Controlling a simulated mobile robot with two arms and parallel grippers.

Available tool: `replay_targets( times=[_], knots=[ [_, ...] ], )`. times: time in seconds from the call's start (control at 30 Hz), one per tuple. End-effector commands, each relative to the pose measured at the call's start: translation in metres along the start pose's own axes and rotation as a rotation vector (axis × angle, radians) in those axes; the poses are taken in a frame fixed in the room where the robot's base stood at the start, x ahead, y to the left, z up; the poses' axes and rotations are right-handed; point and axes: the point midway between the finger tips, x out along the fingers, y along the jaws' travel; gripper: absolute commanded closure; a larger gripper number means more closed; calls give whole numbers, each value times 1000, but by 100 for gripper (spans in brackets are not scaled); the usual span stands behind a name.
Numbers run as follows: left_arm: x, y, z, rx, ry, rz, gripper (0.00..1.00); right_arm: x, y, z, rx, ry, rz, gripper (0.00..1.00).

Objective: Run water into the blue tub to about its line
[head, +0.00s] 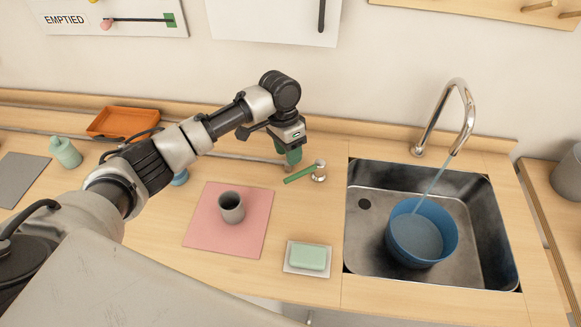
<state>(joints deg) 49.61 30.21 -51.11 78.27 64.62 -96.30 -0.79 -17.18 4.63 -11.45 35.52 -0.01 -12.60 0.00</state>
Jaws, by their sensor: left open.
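A tap lever with a green handle (299,174) and a pale round knob (319,170) sits on the counter left of the sink. My left gripper (291,160) is open, pointing down just above and behind the green handle; I cannot tell whether it touches it. My right gripper is out of view.
A dark grey cup (231,207) stands on a pink mat (202,236). A green soap bar (308,257) lies on a white dish (291,268). An orange tray (121,122) and a pale green bottle (65,152) are at the left. A grey pot (568,174) stands far right.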

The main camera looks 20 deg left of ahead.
Motion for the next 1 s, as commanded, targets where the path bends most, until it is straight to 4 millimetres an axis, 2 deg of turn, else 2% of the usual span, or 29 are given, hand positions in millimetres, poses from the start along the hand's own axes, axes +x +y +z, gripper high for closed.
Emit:
replay_targets(
  times=[0.1, 0.3, 1.0],
  knots=[
    [-17, -1, 0, 0, 3, -2, 58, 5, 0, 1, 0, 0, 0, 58],
    [-30, 0, 0, -1, 0, 0, 58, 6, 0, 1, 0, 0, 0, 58],
    [-30, 0, 0, 0, -1, 0, 58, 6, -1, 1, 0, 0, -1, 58]
  ],
)
